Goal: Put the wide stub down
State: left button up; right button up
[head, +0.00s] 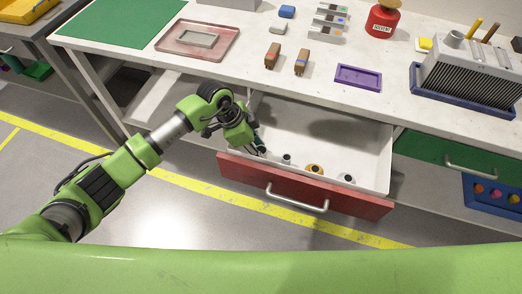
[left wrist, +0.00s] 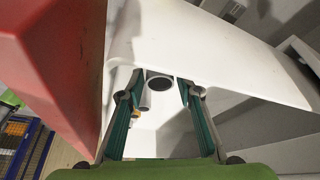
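My left gripper (head: 261,148) reaches down into the left part of an open white drawer (head: 365,140) with a red front. In the left wrist view its teal fingers (left wrist: 160,84) stand apart. A grey stub with a dark round end (left wrist: 160,82), probably the wide stub, shows between the fingertips, with a narrow gap visible on each side. The head view barely shows this stub beside the fingers. Other stubs stand in the drawer: a grey one with a dark top (head: 286,159), one with an orange ring (head: 314,168) and another dark-topped one (head: 348,179). My right gripper is out of view.
The drawer's red front (head: 300,187) and white walls surround the gripper. Above, the worktop holds a purple tray (head: 358,77), brown blocks (head: 272,56), a reddish tray (head: 197,40) and a red can (head: 382,22). The drawer's back middle is clear.

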pick_arm(q)
jog(key=v, duration=1)
jog(key=shift+r, duration=0.15)
dwell(0.8)
